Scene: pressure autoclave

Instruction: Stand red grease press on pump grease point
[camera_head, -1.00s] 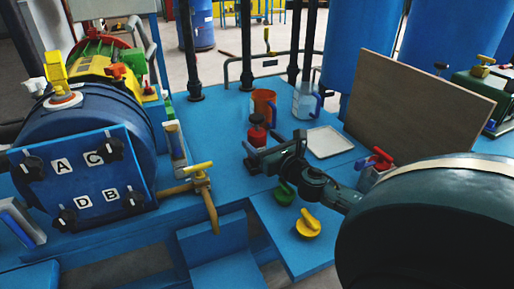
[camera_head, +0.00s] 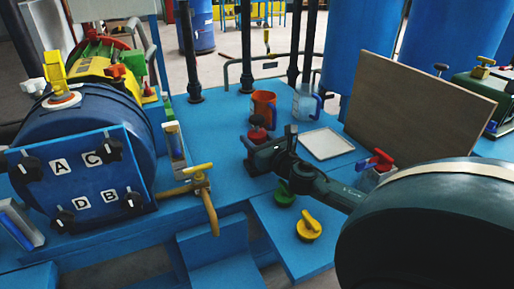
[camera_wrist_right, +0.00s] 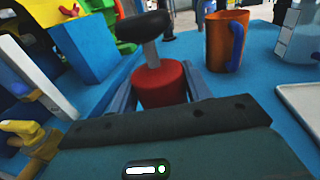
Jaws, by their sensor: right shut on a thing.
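The red grease press (camera_head: 257,135), a red cylinder with a black knob on top, stands upright on the blue deck near the middle of the head view. In the right wrist view the press (camera_wrist_right: 158,86) sits between the fingers of my right gripper (camera_wrist_right: 158,98), which is shut on it. The right gripper (camera_head: 267,146) also shows in the head view, reaching in from the right and hiding the lower part of the press. I cannot make out for certain which fitting is the pump grease point. My left gripper is not in view.
An orange mug (camera_head: 263,104), a clear jug (camera_head: 305,103) and a white tray (camera_head: 326,144) stand close to the press. A board (camera_head: 415,105) rises at right. A blue drum with a lettered panel (camera_head: 80,175) stands at left. Green (camera_head: 284,195) and yellow (camera_head: 308,228) knobs lie in front.

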